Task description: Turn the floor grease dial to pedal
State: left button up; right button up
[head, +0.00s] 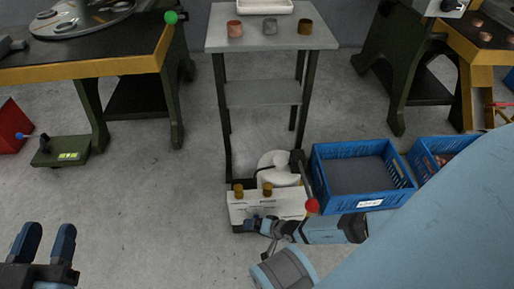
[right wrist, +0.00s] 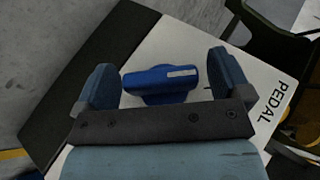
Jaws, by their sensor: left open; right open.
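The floor grease unit is a white box (head: 290,205) on the floor, with brass-coloured caps on top. In the right wrist view its white face (right wrist: 150,45) shows the printed word PEDAL at the right. The blue dial (right wrist: 150,80) is a bar on this face, with a white mark at its right end. My right gripper (right wrist: 165,80) is open, its fingers on either side of the dial, with gaps to both ends. In the head view it is at the box front (head: 258,224), and the dial is hard to make out. My left gripper (head: 45,243) is open and empty at lower left.
A blue crate (head: 363,206) stands right of the box, another (head: 416,160) beyond it. A red ball-topped lever (head: 312,206) rises close to my right arm. A grey table (head: 270,42) stands behind. A green pedal unit (head: 60,152) is at left. The floor at centre left is clear.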

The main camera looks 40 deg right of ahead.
jog(key=c, duration=0.9)
jog(key=shift+c, duration=0.2)
jog(key=shift+y, duration=0.4)
jog(key=m+t+y, duration=0.1)
jog(key=t+y, duration=0.1)
jog(key=shift+t, duration=0.3)
jog(key=shift+m+t+y, duration=0.6)
jog(key=shift+t+y, duration=0.5)
